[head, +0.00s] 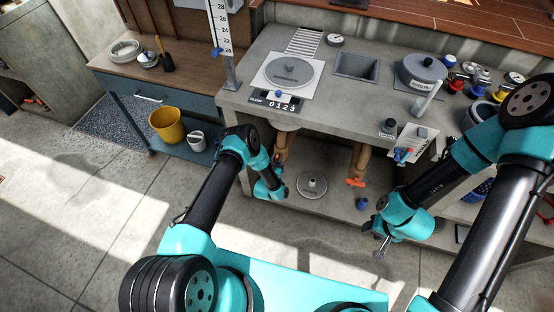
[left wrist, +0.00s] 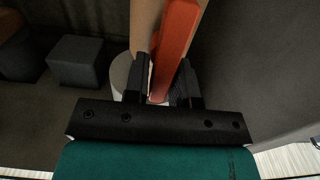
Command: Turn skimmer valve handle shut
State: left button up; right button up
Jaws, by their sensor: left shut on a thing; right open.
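An orange-red valve handle (left wrist: 177,40) fills the upper middle of the left wrist view, in front of a tan pipe (left wrist: 146,22). My left gripper (left wrist: 164,78) is shut on this handle, one black finger on each side. In the head view my left gripper (head: 278,172) is under the counter at the left tan pipe (head: 281,143), and the handle there is mostly hidden by the arm. A second orange handle (head: 355,182) sits low on the right tan pipe (head: 361,160). I cannot read which one is the skimmer's. My right gripper (head: 382,244) is open and empty, in front of the counter.
The concrete counter (head: 328,112) overhangs the pipes. A round drain fitting (head: 312,186) and a blue knob (head: 362,203) are on the lower shelf.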

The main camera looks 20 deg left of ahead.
aim_at(284, 156)
pick_arm(q)
jog(key=c, duration=0.3)
jog(key=shift+m, duration=0.3)
jog(key=m, duration=0.5)
jog(key=d+f+m, duration=0.1)
jog(key=m, duration=0.5)
jog(key=d+f+m, duration=0.1)
jog(key=m, duration=0.5)
jog(key=shift+d+f, duration=0.1)
jog(key=shift+m, duration=0.3)
grip_shut()
jog(key=o, duration=0.9)
grip_release()
